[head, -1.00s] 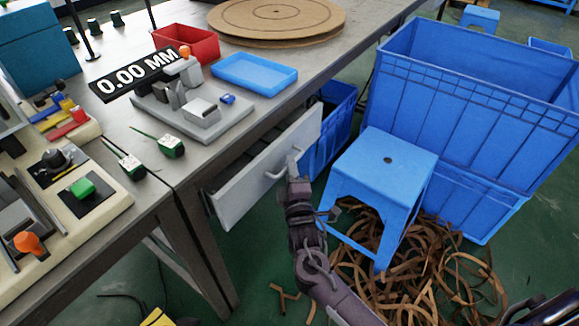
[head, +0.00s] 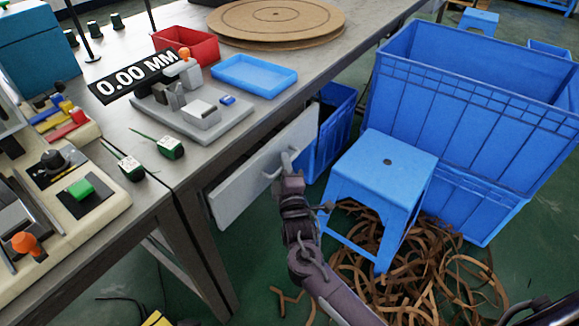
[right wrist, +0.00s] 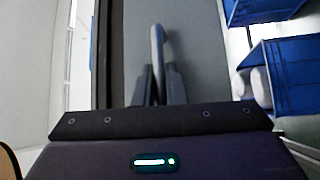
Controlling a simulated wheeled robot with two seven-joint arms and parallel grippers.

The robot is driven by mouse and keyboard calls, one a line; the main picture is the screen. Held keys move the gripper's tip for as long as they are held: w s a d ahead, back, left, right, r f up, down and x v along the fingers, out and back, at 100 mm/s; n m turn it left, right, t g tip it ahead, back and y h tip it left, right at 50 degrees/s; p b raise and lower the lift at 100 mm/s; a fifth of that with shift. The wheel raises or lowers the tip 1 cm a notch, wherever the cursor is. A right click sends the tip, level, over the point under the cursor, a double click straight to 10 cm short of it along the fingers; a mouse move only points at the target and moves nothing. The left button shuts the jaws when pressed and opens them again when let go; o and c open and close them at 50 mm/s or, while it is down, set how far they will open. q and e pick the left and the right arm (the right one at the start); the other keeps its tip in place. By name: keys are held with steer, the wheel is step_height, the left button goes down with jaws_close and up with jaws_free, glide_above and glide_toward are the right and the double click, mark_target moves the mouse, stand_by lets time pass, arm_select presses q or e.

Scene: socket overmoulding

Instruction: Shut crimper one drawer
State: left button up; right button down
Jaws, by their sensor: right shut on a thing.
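The crimper drawer (head: 238,192) is under the workbench edge in the head view. Its grey front now sits close to the bench side, and its inside is hidden. My right gripper (head: 288,163) is at the drawer's curved handle (head: 271,174), towards the right end of the front. In the right wrist view the two fingers of the gripper (right wrist: 159,88) are closed around the handle (right wrist: 157,45), with the drawer front (right wrist: 198,38) behind it. Any remaining gap around the drawer front is too small to tell. My left gripper is not in view.
A blue stool (head: 385,165) stands close to the right of my right arm, before a large blue crate (head: 470,115). Brown strips (head: 400,265) litter the floor. A crimping device (head: 195,115), blue tray (head: 255,75) and red bin (head: 190,42) are on the workbench (head: 290,105).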

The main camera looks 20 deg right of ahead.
mark_target(275, 159)
steer(key=shift+w+a+f, duration=0.1)
steer(key=shift+w+a, duration=0.8)
steer(key=shift+w, duration=0.2)
steer(key=shift+w+a, duration=0.1)
steer(key=shift+r, duration=0.2)
steer(key=c, duration=1.8)
jaws_free()
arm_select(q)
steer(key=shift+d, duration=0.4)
arm_select(e)
steer(key=shift+o, duration=0.2)
